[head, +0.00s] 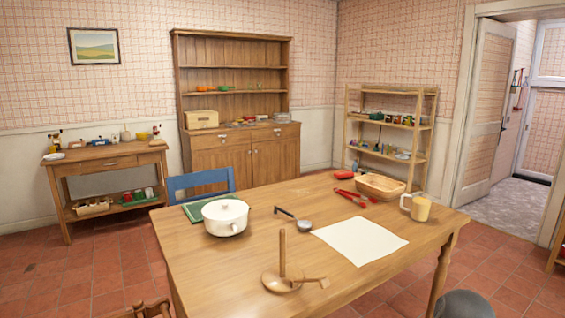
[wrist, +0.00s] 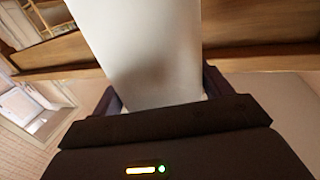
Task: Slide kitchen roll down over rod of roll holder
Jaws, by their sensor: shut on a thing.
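The wooden roll holder (head: 281,284) stands near the front edge of the table in the head view. Its bare rod (head: 282,250) points upright, and a short side piece sticks out to the right at the base. The white kitchen roll (wrist: 145,45) fills the upper middle of the wrist view. My gripper (wrist: 161,97) is shut on it, with a dark finger at each side. The roll's far end is cut off by the top of the picture. Neither the roll nor my gripper shows in the head view, and the holder is not recognisable in the wrist view.
The tabletop left of the holder is clear. A blue chair (head: 200,183) stands behind.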

